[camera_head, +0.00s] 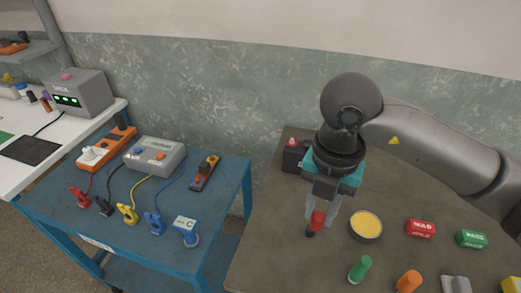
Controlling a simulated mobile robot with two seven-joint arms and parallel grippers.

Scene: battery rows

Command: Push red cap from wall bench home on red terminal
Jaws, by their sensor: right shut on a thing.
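My right gripper (322,212) comes down from above over the brown bench (262,258) and is shut on a small red cap (318,217). A dark piece (311,233) shows just under the cap; I cannot tell whether it is part of the cap or whether it touches the bench. A black battery (291,160) with a red spot on top (292,143) stands at the back left of this bench, partly hidden by the gripper. I cannot tell whether that red spot is a terminal or a cap on it. My left gripper is not in view.
A round tin of yellow stuff (366,225) stands close right of the gripper. A red box (421,228), a green box (472,239), a green piece (360,269) and an orange piece (408,281) lie nearby. A blue table (62,217) with clamps and a tester stands left.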

